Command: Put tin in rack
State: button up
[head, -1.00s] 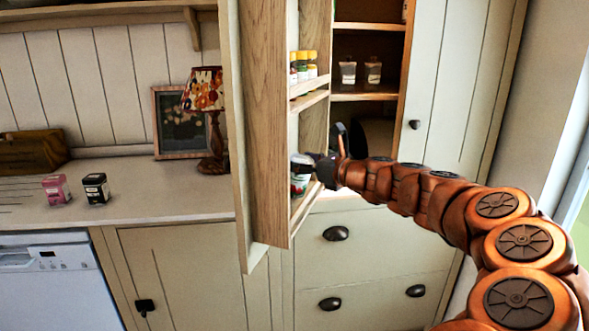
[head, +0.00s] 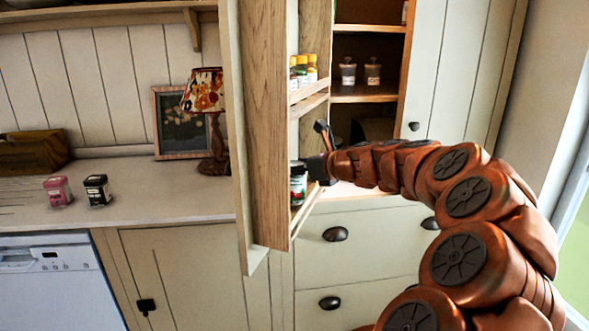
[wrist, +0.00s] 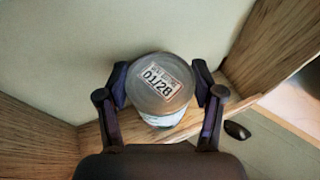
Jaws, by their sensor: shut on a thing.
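A round tin (head: 298,184) with a dark top and a white, green and red label is at the lower shelf of the wooden door rack (head: 301,212). My gripper (head: 310,170) reaches it from the right. In the wrist view, the tin's grey lid (wrist: 160,84) carries a sticker reading 01/28. My gripper's two fingers (wrist: 163,88) are closed on its sides. The tin looks upright inside the rack, between the door panel and the wooden rail (wrist: 240,108). Its base is hidden, so I cannot tell whether it touches the shelf.
Several yellow-capped jars (head: 303,70) stand on the rack shelf above. A pink tin (head: 57,191) and a black tin (head: 97,190) stand on the counter (head: 150,205) at left, near a lamp (head: 212,120). Two clear jars (head: 348,72) (head: 373,73) stand inside the cupboard.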

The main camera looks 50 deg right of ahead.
jog(key=shift+w+r+g, duration=0.15)
jog(key=shift+w+g, duration=0.1)
jog(key=shift+g, duration=0.15)
jog(key=shift+f, duration=0.85)
jog(key=shift+f, duration=0.15)
jog(key=o, duration=1.5)
jog(key=shift+c, duration=0.2)
jog(key=shift+s+r, duration=0.25)
jog(key=v, duration=1.1)
jog(key=shift+s, duration=0.2)
jog(key=shift+r+b, duration=0.1)
jog(key=shift+b, duration=0.2)
